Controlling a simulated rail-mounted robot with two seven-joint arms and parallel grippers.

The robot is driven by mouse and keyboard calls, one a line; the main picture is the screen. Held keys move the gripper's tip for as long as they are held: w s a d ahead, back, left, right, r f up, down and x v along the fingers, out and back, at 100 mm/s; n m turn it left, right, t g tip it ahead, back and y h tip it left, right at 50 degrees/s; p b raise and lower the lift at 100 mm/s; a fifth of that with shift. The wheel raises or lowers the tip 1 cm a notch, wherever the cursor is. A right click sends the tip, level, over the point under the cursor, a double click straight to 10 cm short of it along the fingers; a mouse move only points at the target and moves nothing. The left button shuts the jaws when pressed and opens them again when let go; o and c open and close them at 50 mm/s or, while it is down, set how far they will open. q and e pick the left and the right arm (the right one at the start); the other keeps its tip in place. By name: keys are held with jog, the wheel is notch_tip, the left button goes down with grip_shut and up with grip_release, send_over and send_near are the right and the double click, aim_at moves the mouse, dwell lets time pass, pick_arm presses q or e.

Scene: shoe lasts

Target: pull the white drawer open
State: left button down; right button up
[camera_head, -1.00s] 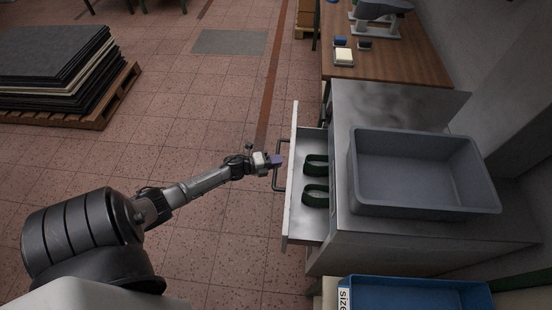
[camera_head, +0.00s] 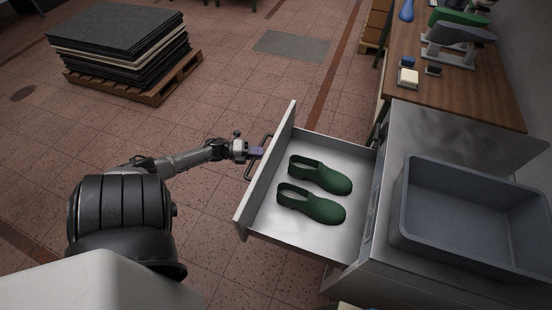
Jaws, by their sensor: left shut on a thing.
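The white drawer (camera_head: 270,180) stands pulled well out of the metal cabinet (camera_head: 365,252), toward the left. Inside it lie two green shoe lasts (camera_head: 318,205), side by side with their toes to the right. A dark bar handle (camera_head: 251,172) is on the drawer's front. My left gripper (camera_head: 257,152) is at the handle and shut on it; the fingertips are small and partly hidden. My right gripper is not in view.
A grey bin (camera_head: 404,222) stands on the cabinet top. A wooden bench (camera_head: 460,90) with tools is behind it. A pallet (camera_head: 150,92) with stacked dark sheets is at the far left.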

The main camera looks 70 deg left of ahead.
pick_arm(q)
jog(key=shift+s+a, duration=0.7)
jog(key=shift+s, duration=0.1)
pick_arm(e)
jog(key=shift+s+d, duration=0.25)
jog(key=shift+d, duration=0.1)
pick_arm(q)
jog(key=c, duration=1.1)
grip_release()
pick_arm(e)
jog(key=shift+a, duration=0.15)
pick_arm(q)
jog(key=v, duration=1.4)
jog(key=shift+p, duration=0.45)
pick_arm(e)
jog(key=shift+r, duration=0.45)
pick_arm(q)
jog(key=shift+w+r, duration=0.1)
